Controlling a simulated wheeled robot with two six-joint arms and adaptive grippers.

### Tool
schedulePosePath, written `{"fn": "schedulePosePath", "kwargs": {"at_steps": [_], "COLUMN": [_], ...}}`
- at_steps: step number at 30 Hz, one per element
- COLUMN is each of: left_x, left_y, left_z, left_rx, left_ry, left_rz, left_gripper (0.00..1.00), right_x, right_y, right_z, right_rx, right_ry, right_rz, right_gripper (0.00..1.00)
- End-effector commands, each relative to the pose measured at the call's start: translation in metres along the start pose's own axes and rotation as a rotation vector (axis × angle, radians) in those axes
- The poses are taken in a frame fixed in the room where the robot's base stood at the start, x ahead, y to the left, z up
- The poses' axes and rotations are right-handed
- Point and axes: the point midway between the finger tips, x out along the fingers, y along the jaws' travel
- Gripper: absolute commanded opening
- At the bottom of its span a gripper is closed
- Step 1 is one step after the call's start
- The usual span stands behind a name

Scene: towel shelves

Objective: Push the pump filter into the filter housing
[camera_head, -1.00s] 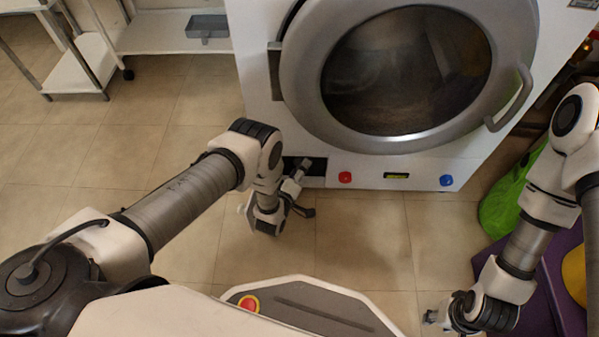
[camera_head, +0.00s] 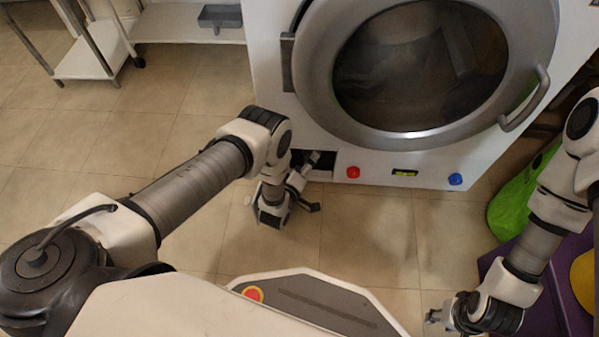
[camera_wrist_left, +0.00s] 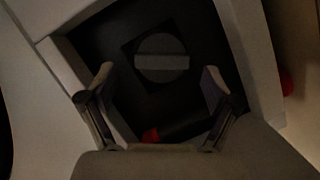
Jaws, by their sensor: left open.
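The pump filter (camera_wrist_left: 162,57) is a round grey disc with a straight bar across its face. It sits in the dark recess of the filter housing (camera_wrist_left: 118,38) low on the machine's front; how deep it sits I cannot tell. In the head view the housing opening (camera_head: 322,173) shows as a dark slot, partly covered by my left gripper (camera_head: 312,180). In the left wrist view that gripper (camera_wrist_left: 157,80) is open, its fingers apart on either side below the filter, with nothing between them. My right gripper (camera_head: 434,316) hangs low at the right, away from the machine; its jaws are too small to read.
The machine has a round glass door (camera_head: 420,65), a red button (camera_head: 353,172) and a blue button (camera_head: 455,179). A small red part (camera_wrist_left: 151,135) shows low in the housing. A green bag (camera_head: 510,212) and purple box (camera_head: 570,285) stand right.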

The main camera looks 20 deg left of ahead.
Motion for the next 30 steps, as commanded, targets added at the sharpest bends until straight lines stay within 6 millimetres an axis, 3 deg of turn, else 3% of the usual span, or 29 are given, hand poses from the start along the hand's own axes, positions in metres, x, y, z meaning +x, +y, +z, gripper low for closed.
{"fn": "schedulePosePath", "kwargs": {"at_steps": [9,12,17,30], "left_x": [-0.079,-0.096,-0.106,-0.105], "left_y": [0.0,-0.001,0.0,0.0], "left_z": [0.0,0.0,0.0,0.0], "left_rx": [0.0,0.0,0.0,0.0], "left_ry": [-0.003,-0.002,0.0,0.0], "left_rz": [-0.004,-0.003,0.0,0.0], "left_gripper": [0.89,0.89,0.89,0.89], "right_x": [0.0,0.0,0.0,0.0], "right_y": [0.0,0.0,0.0,0.0], "right_z": [0.0,0.0,0.0,0.0], "right_rx": [0.0,0.0,0.0,0.0], "right_ry": [0.0,0.0,0.0,0.0], "right_rz": [0.0,0.0,0.0,0.0], "right_gripper": [0.4,0.4,0.4,0.4]}}
